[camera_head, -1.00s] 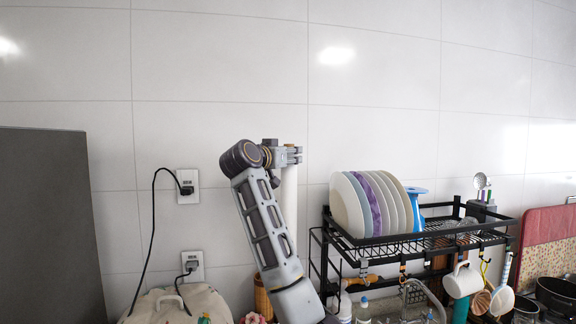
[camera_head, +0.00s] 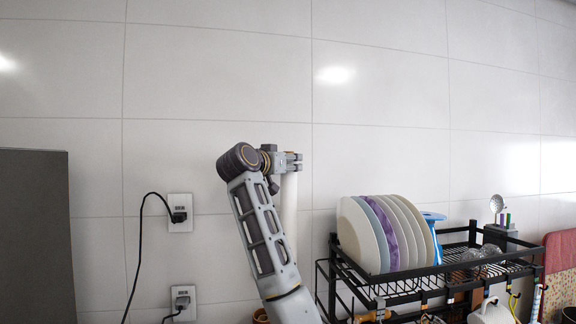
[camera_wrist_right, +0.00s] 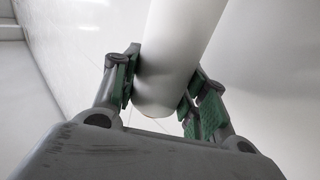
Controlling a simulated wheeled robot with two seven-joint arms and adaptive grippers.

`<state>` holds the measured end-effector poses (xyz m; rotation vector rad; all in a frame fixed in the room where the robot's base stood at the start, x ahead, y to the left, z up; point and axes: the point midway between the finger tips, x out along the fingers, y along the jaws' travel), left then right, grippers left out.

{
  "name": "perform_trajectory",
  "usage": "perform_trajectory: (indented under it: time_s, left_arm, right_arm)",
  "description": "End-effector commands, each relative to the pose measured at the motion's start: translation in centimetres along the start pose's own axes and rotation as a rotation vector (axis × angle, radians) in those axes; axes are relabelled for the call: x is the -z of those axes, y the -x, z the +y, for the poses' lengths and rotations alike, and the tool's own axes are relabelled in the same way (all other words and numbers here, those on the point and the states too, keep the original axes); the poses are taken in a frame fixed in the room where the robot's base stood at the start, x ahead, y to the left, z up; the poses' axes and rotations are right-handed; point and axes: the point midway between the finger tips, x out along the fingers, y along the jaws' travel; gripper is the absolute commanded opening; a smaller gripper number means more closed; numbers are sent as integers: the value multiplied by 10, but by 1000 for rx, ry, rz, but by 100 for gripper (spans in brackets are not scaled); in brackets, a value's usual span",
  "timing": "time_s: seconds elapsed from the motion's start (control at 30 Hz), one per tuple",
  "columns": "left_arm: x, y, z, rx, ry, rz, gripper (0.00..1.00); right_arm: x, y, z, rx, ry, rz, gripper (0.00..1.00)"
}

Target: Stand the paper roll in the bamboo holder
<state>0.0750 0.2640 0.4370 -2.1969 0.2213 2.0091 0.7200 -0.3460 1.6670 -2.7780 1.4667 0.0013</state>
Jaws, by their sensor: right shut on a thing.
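The white paper roll (camera_head: 288,208) is upright against the tiled wall, partly hidden behind my right arm. My right gripper (camera_head: 290,161) is shut on it near its top end. In the right wrist view the roll (camera_wrist_right: 180,45) sits between the green finger pads, with one rounded end near the palm. Only a small brown piece of the bamboo holder (camera_head: 261,316) shows at the bottom edge, beside my arm. The roll's lower end is hidden, so I cannot tell whether it touches the holder. My left gripper is not in view.
A black over-sink rack (camera_head: 405,285) with several upright plates (camera_head: 362,238) stands close to the right of my arm. Two wall outlets (camera_head: 180,212) with black cords are on the left. A dark grey panel (camera_head: 35,240) stands at the far left.

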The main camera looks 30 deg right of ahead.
Motion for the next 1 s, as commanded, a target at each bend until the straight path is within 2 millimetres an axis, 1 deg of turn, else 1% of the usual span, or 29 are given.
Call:
perform_trajectory:
  time_s: [0.3, 1.0]
  left_arm:
    - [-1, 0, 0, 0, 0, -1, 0]
    - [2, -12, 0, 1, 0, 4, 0]
  right_arm:
    - [0, 0, 0, 0, -1, -2, 2]
    - [-29, 0, 0, 0, -1, -1, 2]
